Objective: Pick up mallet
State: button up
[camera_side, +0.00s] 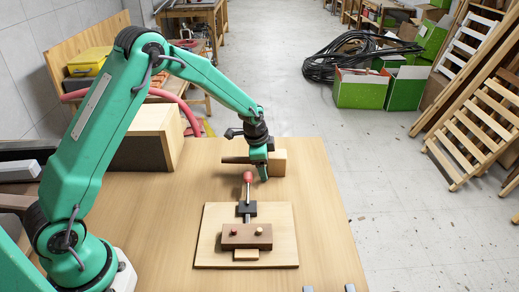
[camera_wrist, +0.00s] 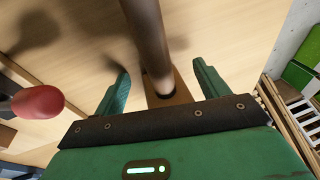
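The mallet has a pale wooden block head (camera_side: 280,165) and a dark brown handle (camera_side: 235,160). It lies at the back of the wooden table, handle pointing left in the side view. My gripper (camera_side: 263,172) is at the mallet, near where handle and head meet, and partly hides it. In the wrist view, my gripper (camera_wrist: 161,68) is open. The mallet handle (camera_wrist: 145,35) runs between the two green fingers, with visible gaps on both sides. Part of the mallet near the gripper's dark plate is hidden.
A toggle clamp with a red knob (camera_side: 248,177) stands on a board (camera_side: 212,240) just in front of the gripper. The red knob (camera_wrist: 38,102) is left in the wrist view. A wooden box (camera_side: 146,138) stands at the back left. The table's right side is clear.

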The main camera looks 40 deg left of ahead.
grip_shut()
jog(key=shift+r, duration=0.1)
jog(key=shift+r, duration=0.5)
notch_tip(320, 180, up, 3)
jog(key=shift+w+r, duration=0.1)
jog(key=shift+r, duration=0.05)
jog(key=s+d+r, duration=0.5)
jog(key=d+r, duration=0.1)
jog(key=d, duration=0.4)
jog(key=shift+s+r+h, duration=0.3)
jog(key=shift+s+h, duration=0.1)
jog(key=shift+d, duration=0.1)
